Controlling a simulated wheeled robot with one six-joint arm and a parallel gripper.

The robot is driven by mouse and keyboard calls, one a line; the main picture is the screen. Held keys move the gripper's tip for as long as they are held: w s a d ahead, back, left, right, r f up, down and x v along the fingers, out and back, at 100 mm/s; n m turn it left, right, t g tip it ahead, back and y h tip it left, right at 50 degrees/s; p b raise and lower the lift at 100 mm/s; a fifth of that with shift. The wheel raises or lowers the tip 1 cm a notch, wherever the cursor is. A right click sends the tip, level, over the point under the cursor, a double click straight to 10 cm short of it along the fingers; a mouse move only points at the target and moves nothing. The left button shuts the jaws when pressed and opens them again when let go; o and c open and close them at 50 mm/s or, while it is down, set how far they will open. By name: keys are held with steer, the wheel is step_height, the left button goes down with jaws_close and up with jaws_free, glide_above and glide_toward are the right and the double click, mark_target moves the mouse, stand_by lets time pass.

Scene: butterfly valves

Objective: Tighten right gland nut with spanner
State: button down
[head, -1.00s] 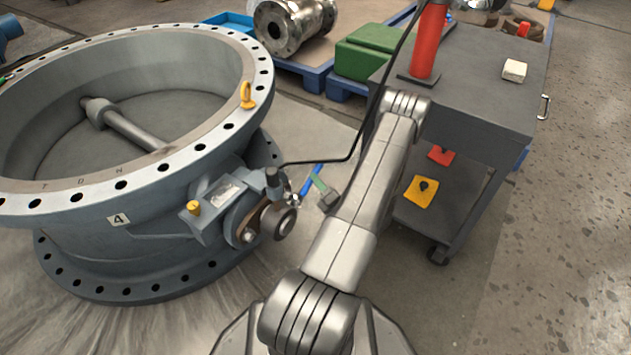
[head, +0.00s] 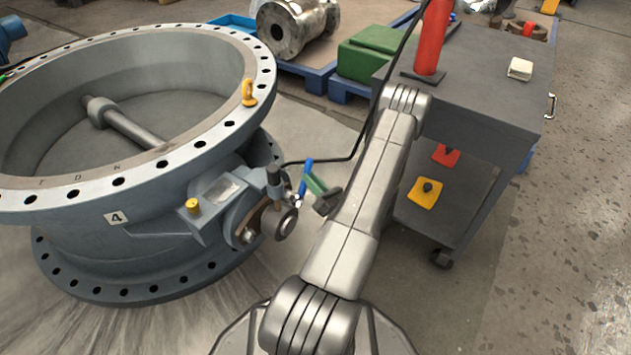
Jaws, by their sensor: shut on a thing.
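The large grey butterfly valve (head: 80,236) lies on the left with its round opening facing up. Its shaft and gland assembly (head: 255,218) sticks out on its right side. A blue-handled spanner (head: 305,176) stands nearly upright at the right end of that assembly. Its lower end is at small bright metal parts (head: 297,202), where the right gland nut seems to be; I cannot make out how the jaw sits on it. My gripper (head: 312,183), with green fingers, is shut on the spanner's handle from the right. The arm partly hides the gripper's body.
A dark grey cart (head: 470,85) stands to the right, with a red cylinder (head: 432,38) on top and yellow and red pads below. A black cable (head: 358,140) hangs between the valve and my arm. A green crate (head: 372,55) is behind. Floor is open at far right.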

steer(key=shift+s+a+r+n, duration=0.1)
steer(key=shift+n, duration=0.2)
steer(key=s+d, duration=0.1)
steer(key=d, duration=0.1)
steer(key=s+d, duration=0.2)
stand_by(0.5)
